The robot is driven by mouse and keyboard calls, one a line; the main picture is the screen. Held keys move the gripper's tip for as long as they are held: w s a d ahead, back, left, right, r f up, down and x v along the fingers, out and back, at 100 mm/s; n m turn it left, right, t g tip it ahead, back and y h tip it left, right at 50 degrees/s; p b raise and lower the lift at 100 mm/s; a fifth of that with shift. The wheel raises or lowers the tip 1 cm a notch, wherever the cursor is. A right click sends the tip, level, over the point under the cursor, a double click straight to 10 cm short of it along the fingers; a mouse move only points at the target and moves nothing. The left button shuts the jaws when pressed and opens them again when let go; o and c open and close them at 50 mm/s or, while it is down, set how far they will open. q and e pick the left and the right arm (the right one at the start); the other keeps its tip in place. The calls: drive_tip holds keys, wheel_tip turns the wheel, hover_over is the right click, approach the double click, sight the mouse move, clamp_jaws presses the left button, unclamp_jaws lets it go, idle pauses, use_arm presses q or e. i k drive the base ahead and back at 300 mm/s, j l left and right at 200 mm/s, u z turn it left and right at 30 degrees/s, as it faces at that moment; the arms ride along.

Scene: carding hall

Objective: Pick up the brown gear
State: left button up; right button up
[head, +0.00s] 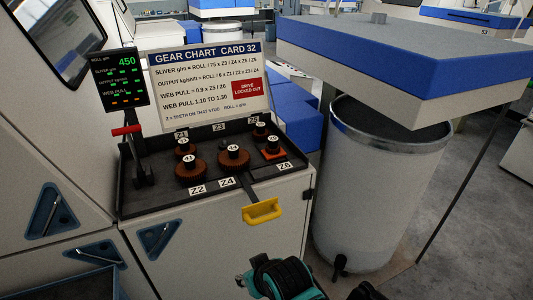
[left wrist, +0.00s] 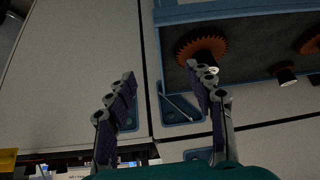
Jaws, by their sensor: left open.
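In the left wrist view, a brown toothed gear (left wrist: 190,45) lies in a blue-rimmed tray (left wrist: 205,10), partly hidden behind one finger. Part of another brown gear (left wrist: 311,42) shows at the right edge. My left gripper (left wrist: 160,80) is open and empty, apart from the gear. In the head view, several brown gears with numbered black hubs stand on the black top of the cabinet, including a front left one (head: 190,174) and a middle one (head: 233,158). A teal and black arm part (head: 283,277) shows at the bottom; its fingertips are unclear.
The blue-rimmed tray also shows at bottom left of the head view (head: 117,283). A gear chart (head: 207,85) stands behind the gears. A yellow handle (head: 262,211) sticks out in front. A large grey can (head: 375,190) stands to the right under a blue-edged slab (head: 380,55).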

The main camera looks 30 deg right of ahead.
sight(235, 158)
drive_tip(key=k+l+z, duration=0.1)
drive_tip(key=z, duration=0.6)
